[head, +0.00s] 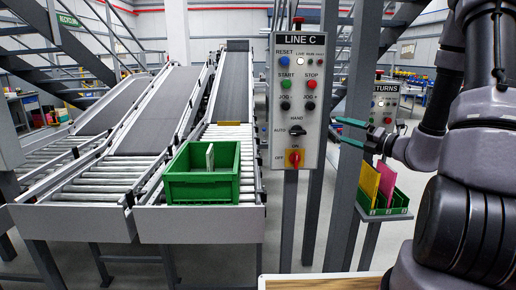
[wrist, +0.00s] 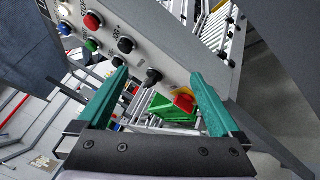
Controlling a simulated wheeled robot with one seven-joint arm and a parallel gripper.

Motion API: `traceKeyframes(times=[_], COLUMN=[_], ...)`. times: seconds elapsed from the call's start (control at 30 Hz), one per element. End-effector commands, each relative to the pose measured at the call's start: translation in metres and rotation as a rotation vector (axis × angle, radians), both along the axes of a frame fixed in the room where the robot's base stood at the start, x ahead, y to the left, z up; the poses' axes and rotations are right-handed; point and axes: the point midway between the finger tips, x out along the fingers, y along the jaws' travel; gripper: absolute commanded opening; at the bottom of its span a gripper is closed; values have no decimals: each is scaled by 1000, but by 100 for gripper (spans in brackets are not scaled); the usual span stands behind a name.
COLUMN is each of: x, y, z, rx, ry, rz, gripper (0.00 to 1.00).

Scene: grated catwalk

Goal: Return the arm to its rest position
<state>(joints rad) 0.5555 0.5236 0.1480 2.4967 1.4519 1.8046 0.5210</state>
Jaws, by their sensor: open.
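My gripper (head: 340,130) is on the right side of the LINE C control panel (head: 281,112) in the head view, with its teal fingers apart and pointing left at the panel. Nothing shows between the fingers. My dark arm fills the right edge of that view. In the wrist view, the open fingers of my gripper (wrist: 160,80) frame part of the panel face (wrist: 175,62). A black selector knob (wrist: 152,76) shows between the fingertips, and the red and yellow rotary switch (wrist: 184,103) lies between the fingers. Contact with the panel cannot be made out.
A green crate (head: 188,190) with a pale upright item stands on the roller conveyor (head: 98,185). Grey posts (head: 355,150) stand right of the panel. A RETURNS box (head: 384,102) and green bins (head: 385,212) holding pink and yellow sheets are close behind my gripper.

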Motion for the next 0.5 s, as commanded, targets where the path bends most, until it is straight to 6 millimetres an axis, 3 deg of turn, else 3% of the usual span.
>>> traceKeyframes(times=[0.1,0.23,0.37,0.5], x=[-32,-80,-128,-172], y=[52,96,119,121], z=[34,54,63,68], rx=[-236,-530,-833,-1166], ry=[-142,-330,-536,-775], rz=[228,486,720,945], gripper=[100,100,100,100])
